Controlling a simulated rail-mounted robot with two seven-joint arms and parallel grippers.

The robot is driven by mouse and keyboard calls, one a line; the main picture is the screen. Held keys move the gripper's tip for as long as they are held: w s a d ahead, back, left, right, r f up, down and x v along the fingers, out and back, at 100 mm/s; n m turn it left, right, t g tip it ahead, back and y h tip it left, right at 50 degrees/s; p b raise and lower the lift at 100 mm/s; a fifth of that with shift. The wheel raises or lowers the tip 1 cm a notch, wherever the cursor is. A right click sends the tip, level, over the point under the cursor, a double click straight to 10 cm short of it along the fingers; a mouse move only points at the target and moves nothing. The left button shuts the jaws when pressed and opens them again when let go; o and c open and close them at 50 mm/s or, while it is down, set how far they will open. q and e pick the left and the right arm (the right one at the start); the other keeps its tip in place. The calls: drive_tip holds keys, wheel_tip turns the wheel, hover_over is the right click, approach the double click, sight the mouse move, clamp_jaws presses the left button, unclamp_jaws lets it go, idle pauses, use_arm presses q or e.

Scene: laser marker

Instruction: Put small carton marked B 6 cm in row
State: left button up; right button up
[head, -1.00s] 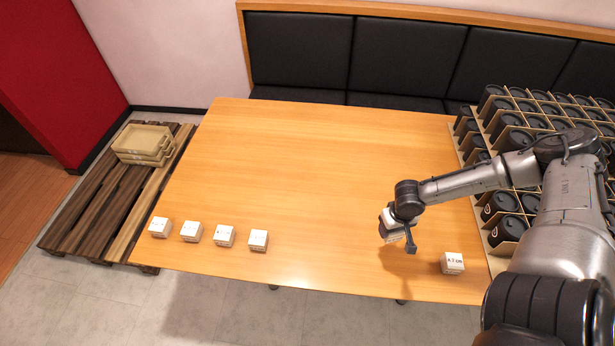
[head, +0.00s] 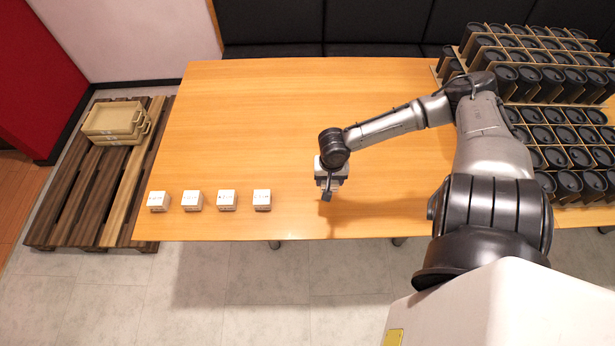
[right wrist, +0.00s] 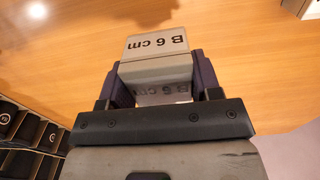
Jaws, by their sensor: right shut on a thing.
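The small carton marked B 6 cm (right wrist: 157,45) is white with black lettering, and the label shows in the right wrist view. My right gripper (right wrist: 155,85) is shut on it, with a dark finger on each side. In the head view my right gripper (head: 328,190) hangs over the table, right of the row, and the carton is hard to make out beneath it. Several small white cartons stand in a spaced row along the near left table edge; the rightmost row carton (head: 262,200) is closest to my gripper. Their labels are too small to read. My left gripper is out of view.
The wooden table (head: 260,120) is bare behind the row and between its right end and my gripper. Racks of black containers (head: 540,135) fill the right end. A pallet (head: 75,205) with stacked tan trays (head: 113,120) stands left of the table.

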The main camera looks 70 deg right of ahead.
drive_tip(key=w+a+f+b, duration=0.1)
drive_tip(key=w+f, duration=0.1)
drive_tip(key=w+a+f+b, duration=0.1)
drive_tip(key=w+a+f, duration=0.1)
drive_tip(key=w, duration=0.1)
drive_tip(key=w+a+f+b, duration=0.1)
drive_tip(key=w+a, duration=0.1)
drive_tip(key=w, duration=0.1)
drive_tip(key=shift+w+f, duration=0.2)
drive_tip(key=shift+f, duration=0.2)
drive_tip(key=shift+f+b, duration=0.65)
drive_tip(key=shift+f, duration=1.45)
drive_tip(key=shift+r, duration=0.1)
drive_tip(key=o, duration=1)
drive_tip(key=shift+c, duration=0.2)
